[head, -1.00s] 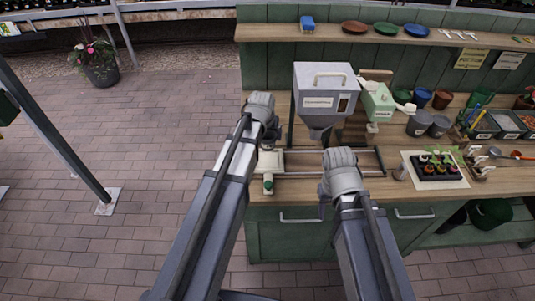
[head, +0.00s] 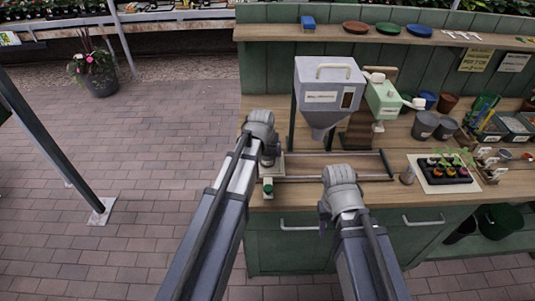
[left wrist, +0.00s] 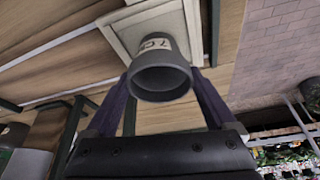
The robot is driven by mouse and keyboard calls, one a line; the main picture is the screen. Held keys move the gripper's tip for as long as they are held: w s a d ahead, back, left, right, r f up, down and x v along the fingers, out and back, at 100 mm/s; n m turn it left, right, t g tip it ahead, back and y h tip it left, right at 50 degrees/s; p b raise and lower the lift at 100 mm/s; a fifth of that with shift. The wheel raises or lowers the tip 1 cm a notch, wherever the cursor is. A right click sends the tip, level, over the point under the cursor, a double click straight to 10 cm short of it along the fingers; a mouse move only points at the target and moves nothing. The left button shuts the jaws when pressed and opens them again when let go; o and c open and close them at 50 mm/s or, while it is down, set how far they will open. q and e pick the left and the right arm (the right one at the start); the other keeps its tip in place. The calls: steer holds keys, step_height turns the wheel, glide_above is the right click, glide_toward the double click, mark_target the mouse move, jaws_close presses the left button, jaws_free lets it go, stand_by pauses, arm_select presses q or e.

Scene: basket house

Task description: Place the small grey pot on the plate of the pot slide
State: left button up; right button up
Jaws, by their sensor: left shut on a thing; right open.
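My left gripper (head: 268,158) is shut on a small grey pot (left wrist: 160,82), whose open rim faces the left wrist camera. A pale label with dark print shows on its side. In the left wrist view the pot appears over the pale square plate (left wrist: 127,38) of the pot slide; whether it touches the plate I cannot tell. In the head view my gripper hides most of the plate (head: 277,169), which sits at the left end of the slide rails (head: 330,178). My right gripper (head: 325,222) is open in front of the bench; its fingers are largely hidden.
A grey hopper (head: 327,88) stands behind the slide, with a green device (head: 383,98) to its right. Other grey pots (head: 425,124) and a seedling tray (head: 445,171) stand further right. A green knob (head: 268,186) is at the slide's front left.

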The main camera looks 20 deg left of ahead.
arm_select(q)
steer(key=shift+f, duration=0.2)
steer(key=o, duration=1)
steer(key=shift+r, duration=0.1)
steer(key=shift+p+v, duration=0.7)
steer(key=shift+v, duration=0.1)
steer(key=p+v, duration=1)
steer(key=v, duration=0.1)
steer(key=s+d+f+m+g, duration=0.1)
steer(key=s+d+m+g, duration=0.1)
steer(key=s+d, duration=0.4)
steer(key=s+d+m+g+y, duration=0.1)
steer(key=s+d+m+g, duration=0.1)
steer(key=s+d, duration=0.5)
steer(key=s+g, duration=0.1)
steer(key=s, duration=0.5)
steer(key=shift+f, duration=0.4)
